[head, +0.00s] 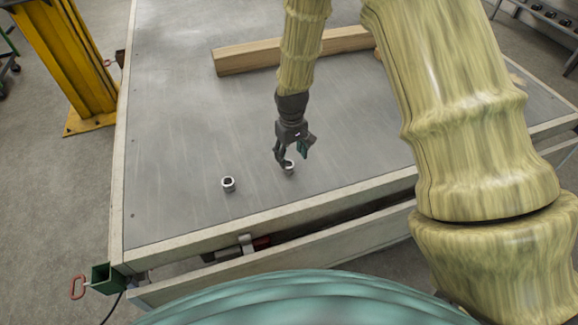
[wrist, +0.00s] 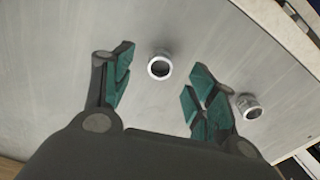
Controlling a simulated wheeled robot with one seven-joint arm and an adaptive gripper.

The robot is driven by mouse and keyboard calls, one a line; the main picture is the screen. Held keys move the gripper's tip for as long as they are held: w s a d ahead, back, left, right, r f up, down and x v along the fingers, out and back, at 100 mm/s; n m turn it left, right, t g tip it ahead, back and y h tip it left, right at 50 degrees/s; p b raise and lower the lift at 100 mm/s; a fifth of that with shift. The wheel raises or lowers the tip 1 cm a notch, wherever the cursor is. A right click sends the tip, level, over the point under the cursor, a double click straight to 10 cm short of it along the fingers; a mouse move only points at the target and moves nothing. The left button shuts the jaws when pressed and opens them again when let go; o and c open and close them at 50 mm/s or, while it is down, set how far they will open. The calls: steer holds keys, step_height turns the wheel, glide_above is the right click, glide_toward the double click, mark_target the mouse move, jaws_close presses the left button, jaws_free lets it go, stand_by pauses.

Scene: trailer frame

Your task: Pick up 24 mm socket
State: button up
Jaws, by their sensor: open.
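Two small silver metal sockets stand on the grey metal deck. I cannot read a size on either, so I cannot tell which is the 24 mm one. One socket (head: 289,169) is right at my gripper (head: 291,157), partly hidden by a finger. In the wrist view this socket (wrist: 160,67) shows between and just beyond the fingertips, its dark round hole facing up. My gripper (wrist: 160,80) is open with green pads, pointing down, and holds nothing. The other socket (head: 228,184) stands apart to the left; in the wrist view it (wrist: 248,107) is just outside the right finger.
The grey deck (head: 170,120) has a pale raised rim (head: 200,242) along its front. A wooden beam (head: 247,57) lies farther back. A yellow post (head: 68,65) stands off the left edge. The deck around the two sockets is clear.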

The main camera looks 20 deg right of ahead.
mark_target(289, 164)
steer(key=shift+w+a+f, duration=0.15)
steer(key=shift+w+f, duration=0.6)
steer(key=shift+f, duration=0.3)
steer(key=shift+s+f+p, duration=0.45)
steer(key=shift+s+f, duration=0.05)
steer(key=shift+w+a+f, duration=0.1)
steer(key=shift+w+f, duration=0.05)
steer(key=shift+f, duration=0.45)
steer(key=shift+w+a+f, duration=0.1)
steer(key=shift+f, duration=0.5)
steer(key=shift+s+f+p, duration=0.1)
steer(key=shift+f+p, duration=0.3)
steer(key=shift+f, duration=0.25)
steer(key=c, duration=1.2)
steer(key=shift+o, duration=0.2)
